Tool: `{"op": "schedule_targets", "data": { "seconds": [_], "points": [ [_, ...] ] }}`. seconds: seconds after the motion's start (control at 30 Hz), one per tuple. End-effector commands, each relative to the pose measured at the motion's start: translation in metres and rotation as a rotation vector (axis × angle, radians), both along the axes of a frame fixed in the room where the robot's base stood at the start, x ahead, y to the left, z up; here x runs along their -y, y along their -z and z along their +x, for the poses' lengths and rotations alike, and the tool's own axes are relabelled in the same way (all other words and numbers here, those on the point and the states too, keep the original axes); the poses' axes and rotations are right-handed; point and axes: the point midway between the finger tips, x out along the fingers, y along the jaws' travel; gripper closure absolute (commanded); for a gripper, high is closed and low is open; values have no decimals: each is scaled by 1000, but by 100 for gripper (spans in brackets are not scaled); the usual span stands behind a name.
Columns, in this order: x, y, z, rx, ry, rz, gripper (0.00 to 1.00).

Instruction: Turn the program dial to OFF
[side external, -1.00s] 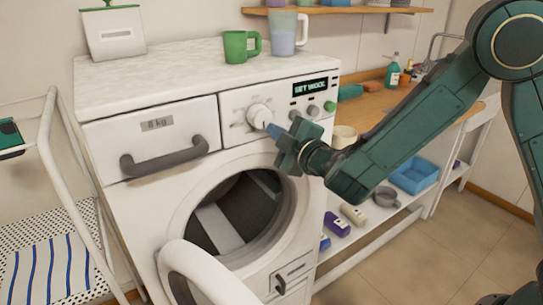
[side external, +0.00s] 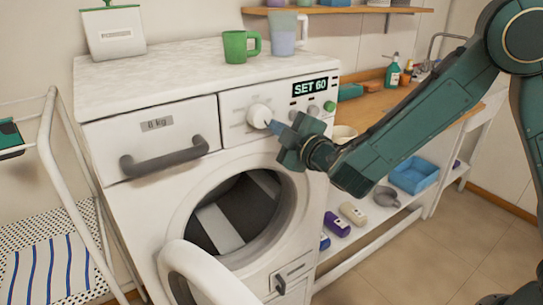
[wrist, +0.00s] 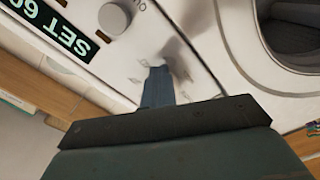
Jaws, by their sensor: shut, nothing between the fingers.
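The program dial (side external: 259,116) is a round white knob on the washing machine's front panel, to the right of the drawer. The display (side external: 310,87) on the panel reads SET 60; it also shows at the left edge of the wrist view (wrist: 45,25). My gripper (side external: 273,126) is shut and empty, its blue fingertips at the lower right rim of the dial. I cannot tell for certain whether they touch it. In the wrist view the shut fingers (wrist: 157,86) point at the panel, beside a blurred pale shape that may be the dial.
The drawer handle (side external: 164,156) sticks out left of the dial. A green mug (side external: 240,46) and a jug (side external: 284,33) stand on top.

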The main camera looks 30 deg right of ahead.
Motion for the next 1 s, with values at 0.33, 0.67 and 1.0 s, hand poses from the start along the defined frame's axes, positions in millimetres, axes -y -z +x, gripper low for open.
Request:
{"op": "schedule_targets", "data": {
  "seconds": [0.33,0.67,1.0],
  "points": [
    [2,-9,0,9,-6,5,100],
    [4,-15,0,8,-8,5,100],
    [4,-21,0,8,-9,6,100]
  ]
}}
